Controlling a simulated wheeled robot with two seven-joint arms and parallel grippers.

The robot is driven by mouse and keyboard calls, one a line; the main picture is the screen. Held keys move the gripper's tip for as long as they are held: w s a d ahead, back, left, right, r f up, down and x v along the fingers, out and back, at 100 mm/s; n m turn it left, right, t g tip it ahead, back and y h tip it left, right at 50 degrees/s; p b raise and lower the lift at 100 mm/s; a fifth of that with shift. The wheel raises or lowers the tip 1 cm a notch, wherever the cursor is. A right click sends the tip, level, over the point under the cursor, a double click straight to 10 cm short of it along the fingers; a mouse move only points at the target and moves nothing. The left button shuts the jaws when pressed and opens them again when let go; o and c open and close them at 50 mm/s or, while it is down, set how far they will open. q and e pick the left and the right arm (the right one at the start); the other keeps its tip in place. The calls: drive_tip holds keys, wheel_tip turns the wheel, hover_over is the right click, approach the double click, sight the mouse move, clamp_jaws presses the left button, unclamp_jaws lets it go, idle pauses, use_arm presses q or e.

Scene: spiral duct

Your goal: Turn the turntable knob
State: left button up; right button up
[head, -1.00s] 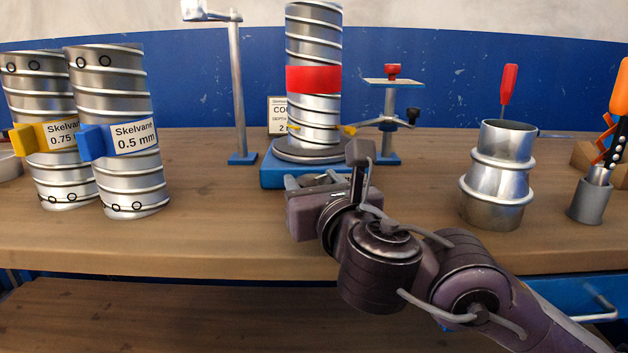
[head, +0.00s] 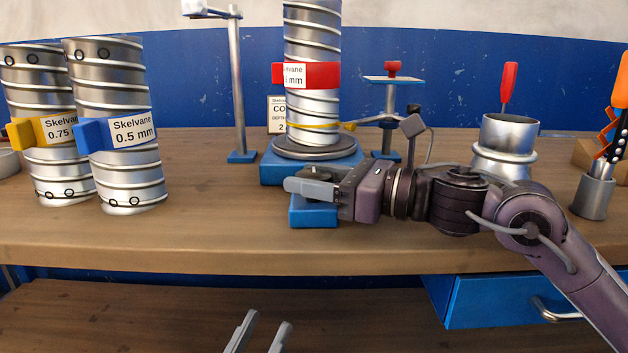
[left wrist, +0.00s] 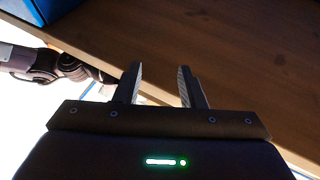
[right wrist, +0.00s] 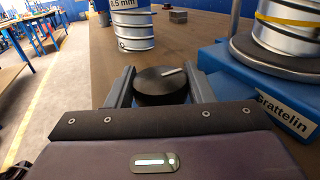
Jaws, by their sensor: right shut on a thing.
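The turntable (head: 330,172) has a blue base and a grey disc, with a spiral duct (head: 312,110) standing upright on it. The duct wears a red clip with a white label facing partly forward. My right gripper (head: 310,189) is shut on the knob, one finger on each side, above the small blue front block (head: 313,214). My left gripper (head: 258,335) is open and empty, low in front of the bench; its spread fingers show in the left wrist view (left wrist: 160,88).
Two labelled ducts, yellow-clipped (head: 55,165) and blue-clipped (head: 118,170), stand on the left. A post (head: 237,90) and a small stand (head: 390,110) are behind. A metal collar (head: 508,140) and tool cup (head: 593,197) are right. The left-centre bench is clear.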

use_arm(q)
drive_tip(key=shift+w+d+f+g, duration=0.1)
drive_tip(key=shift+w+f+g, duration=0.15)
drive_tip(key=shift+f, duration=0.35)
use_arm(e)
drive_tip(key=shift+n+g+y, duration=0.5)
drive_tip(key=shift+n+g, duration=0.3)
drive_tip(key=shift+g, duration=0.4)
use_arm(q)
drive_tip(key=shift+f, duration=0.1)
use_arm(e)
drive_tip(key=o, duration=1)
drive_tip(key=shift+r, duration=0.15)
